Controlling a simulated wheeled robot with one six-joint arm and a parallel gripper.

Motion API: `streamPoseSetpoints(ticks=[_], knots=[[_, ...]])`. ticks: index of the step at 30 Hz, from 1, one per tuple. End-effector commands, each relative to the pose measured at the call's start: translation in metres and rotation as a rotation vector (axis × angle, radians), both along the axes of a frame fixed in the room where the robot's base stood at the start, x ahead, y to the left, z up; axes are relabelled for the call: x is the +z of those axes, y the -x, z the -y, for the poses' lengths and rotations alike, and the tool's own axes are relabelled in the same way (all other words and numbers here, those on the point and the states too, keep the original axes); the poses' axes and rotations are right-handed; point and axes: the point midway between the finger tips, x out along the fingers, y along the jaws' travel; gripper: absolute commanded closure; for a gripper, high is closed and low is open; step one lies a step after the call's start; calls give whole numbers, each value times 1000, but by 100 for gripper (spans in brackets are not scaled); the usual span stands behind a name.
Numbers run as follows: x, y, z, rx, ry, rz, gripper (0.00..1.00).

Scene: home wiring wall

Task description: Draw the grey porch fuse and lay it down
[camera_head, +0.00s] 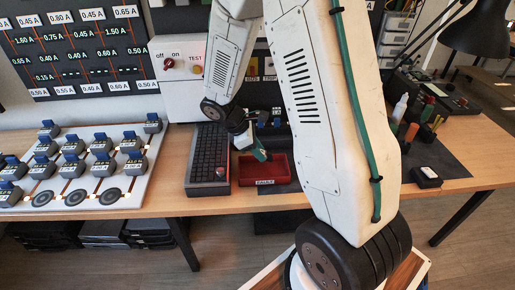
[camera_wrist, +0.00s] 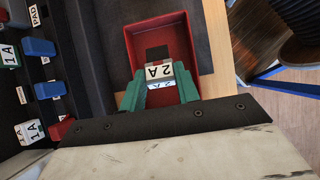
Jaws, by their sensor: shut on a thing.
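My gripper (camera_wrist: 159,86) has green fingers shut on a fuse (camera_wrist: 158,71) in the wrist view. The fuse has a pale face marked 2A and a dark end; its grey body is mostly hidden, and no porch label is legible. It is over the red tray (camera_wrist: 178,28); I cannot tell whether it touches the tray floor. In the head view my gripper (camera_head: 258,152) points down at the same red tray (camera_head: 279,168), which has a white label on its front. The fuse is too small to make out there.
Blue-topped fuses (camera_wrist: 39,47) and a red one (camera_wrist: 61,128) stand left of the tray in the wrist view. A black keypad-like block (camera_head: 208,158) is left of the tray. A white board (camera_head: 80,175) with several blue-topped blocks lies further left. A white test box (camera_head: 180,80) stands behind.

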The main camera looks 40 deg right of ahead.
Motion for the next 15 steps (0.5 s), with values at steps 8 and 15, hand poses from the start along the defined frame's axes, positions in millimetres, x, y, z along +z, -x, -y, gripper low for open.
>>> streamPoseSetpoints(ticks=[8, 15], knots=[[-26, 0, 0, -1, -2, -1, 100], [-48, 0, -1, -2, -2, 0, 100]])
